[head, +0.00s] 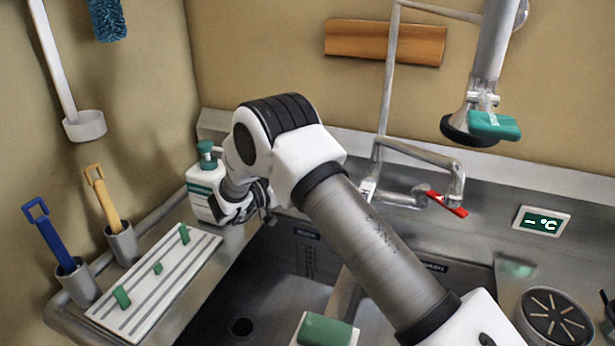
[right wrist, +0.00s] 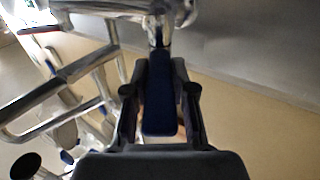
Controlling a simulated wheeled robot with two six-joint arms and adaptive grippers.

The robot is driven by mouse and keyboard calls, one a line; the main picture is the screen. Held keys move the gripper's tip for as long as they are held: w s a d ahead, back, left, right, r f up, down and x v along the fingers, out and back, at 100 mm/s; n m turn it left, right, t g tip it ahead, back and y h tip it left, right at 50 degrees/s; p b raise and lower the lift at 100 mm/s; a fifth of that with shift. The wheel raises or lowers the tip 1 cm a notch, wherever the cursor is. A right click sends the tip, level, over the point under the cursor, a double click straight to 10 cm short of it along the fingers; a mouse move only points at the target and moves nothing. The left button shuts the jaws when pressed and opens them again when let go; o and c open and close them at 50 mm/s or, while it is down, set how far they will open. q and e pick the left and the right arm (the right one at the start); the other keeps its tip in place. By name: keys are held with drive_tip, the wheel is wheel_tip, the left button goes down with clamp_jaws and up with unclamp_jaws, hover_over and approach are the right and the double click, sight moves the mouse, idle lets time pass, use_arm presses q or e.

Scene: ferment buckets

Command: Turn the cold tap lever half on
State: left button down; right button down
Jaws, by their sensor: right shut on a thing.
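My right arm reaches across the sink in the head view, with its gripper (head: 266,214) beside the soap bottle (head: 205,185). In the right wrist view the gripper (right wrist: 158,95) has its two fingers on either side of the blue cold lever (right wrist: 158,105), shut on it. The lever joins a chrome tap body (right wrist: 157,25). In the head view the blue lever is hidden behind my arm. The red hot lever (head: 447,204) shows to the right on the chrome tap (head: 410,196). My left gripper is not in view.
The sink basin (head: 242,300) lies below my arm. A drainboard with green pegs (head: 150,285) and two brush holders (head: 122,243) stand at left. A spray head with a green lever (head: 493,125) hangs at upper right. A temperature display (head: 541,222) is at right.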

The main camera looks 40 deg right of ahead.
drive_tip(key=c, duration=1)
unclamp_jaws()
drive_tip(key=shift+d, duration=0.1)
drive_tip(key=shift+o, duration=0.2)
drive_tip(key=w+a, duration=0.1)
drive_tip(key=a, duration=1.1)
drive_tip(key=shift+w, duration=0.2)
